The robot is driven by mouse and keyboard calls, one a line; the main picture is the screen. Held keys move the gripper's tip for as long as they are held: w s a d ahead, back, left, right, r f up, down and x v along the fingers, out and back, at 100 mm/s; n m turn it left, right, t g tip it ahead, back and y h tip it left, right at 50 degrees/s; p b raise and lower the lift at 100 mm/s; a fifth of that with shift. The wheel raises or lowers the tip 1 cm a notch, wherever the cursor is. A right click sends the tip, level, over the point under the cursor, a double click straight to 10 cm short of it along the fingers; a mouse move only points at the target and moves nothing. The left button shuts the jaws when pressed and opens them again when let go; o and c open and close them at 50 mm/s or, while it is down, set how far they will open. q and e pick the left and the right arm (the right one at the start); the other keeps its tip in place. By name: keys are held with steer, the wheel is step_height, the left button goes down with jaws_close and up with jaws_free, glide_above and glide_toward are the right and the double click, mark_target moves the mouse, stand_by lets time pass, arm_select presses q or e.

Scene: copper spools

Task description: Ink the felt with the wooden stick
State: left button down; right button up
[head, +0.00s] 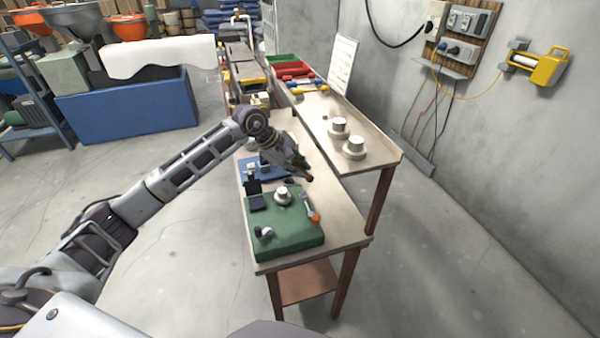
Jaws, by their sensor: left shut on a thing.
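My left gripper (299,166) is above the far right part of the workbench, beyond the green mat. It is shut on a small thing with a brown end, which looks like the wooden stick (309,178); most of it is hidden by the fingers. A small dark square pad (257,203), which may be the felt, lies on the left part of the green mat (290,238). The held thing is apart from this pad, to its right and farther back. My right gripper is not in view.
On the mat are a white spool-like piece (283,194), an orange-ended tool (314,215) and a small dark and white item (265,232). A blue tray (246,163) and a black upright item (253,186) are behind. A raised shelf (375,153) on the right holds white round pieces (354,148).

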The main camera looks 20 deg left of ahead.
arm_select(q)
step_height(320, 180, up, 2)
steer(key=shift+a+r+p, duration=0.1)
steer(key=shift+r+p, duration=0.1)
steer(key=shift+p, duration=0.1)
steer(key=shift+r, duration=0.15)
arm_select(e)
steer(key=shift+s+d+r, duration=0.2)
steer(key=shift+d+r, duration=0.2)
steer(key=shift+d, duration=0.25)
